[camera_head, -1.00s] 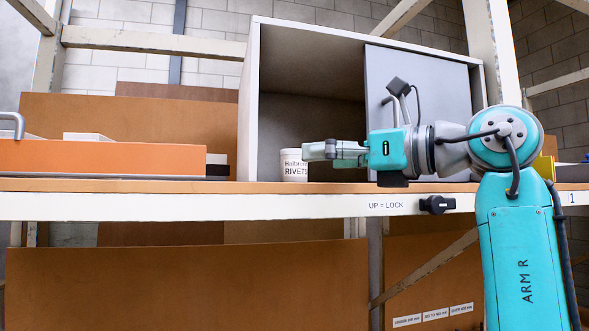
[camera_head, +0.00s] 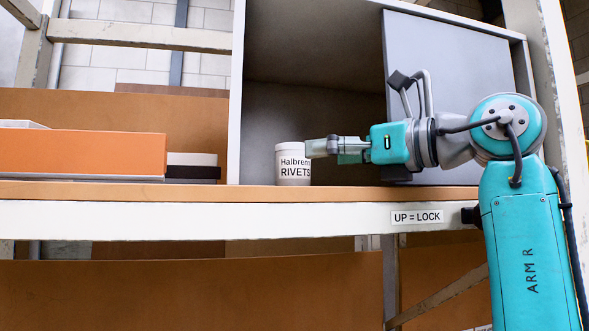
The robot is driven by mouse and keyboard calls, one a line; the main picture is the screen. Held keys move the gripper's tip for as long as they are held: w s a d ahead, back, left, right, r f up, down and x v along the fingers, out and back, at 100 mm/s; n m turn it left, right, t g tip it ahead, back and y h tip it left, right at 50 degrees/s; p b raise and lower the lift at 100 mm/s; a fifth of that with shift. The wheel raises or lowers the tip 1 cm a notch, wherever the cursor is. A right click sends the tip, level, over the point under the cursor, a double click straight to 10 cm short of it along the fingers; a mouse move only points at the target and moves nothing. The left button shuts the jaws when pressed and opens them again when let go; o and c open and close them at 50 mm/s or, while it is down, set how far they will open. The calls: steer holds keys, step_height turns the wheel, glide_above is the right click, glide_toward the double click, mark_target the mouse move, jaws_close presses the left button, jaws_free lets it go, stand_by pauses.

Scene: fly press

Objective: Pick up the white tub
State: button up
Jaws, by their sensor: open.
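The white tub (camera_head: 292,166), lettered "Halbre… RIVETS", stands upright on the shelf inside the open left part of a grey cabinet. My gripper (camera_head: 318,147) is level with the tub's upper half, at its right side in the picture, with its fingers pointing left. The fingertips overlap the tub's right edge in the picture. I cannot tell whether they touch it or are in front of it. My gripper is open and holds nothing that I can see.
A grey sliding door (camera_head: 440,60) covers the cabinet's right part, behind my arm. The cabinet's left wall (camera_head: 236,100) stands left of the tub. An orange box (camera_head: 80,153) lies further left. The shelf's front edge (camera_head: 150,218) carries an "UP = LOCK" label (camera_head: 417,217).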

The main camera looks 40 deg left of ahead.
mark_target(295, 156)
steer(key=a, duration=0.6)
steer(key=shift+s+a, duration=0.2)
steer(key=shift+a, duration=0.15)
steer(key=c, duration=1.5)
steer(key=shift+c, duration=0.4)
steer(key=shift+r, duration=0.1)
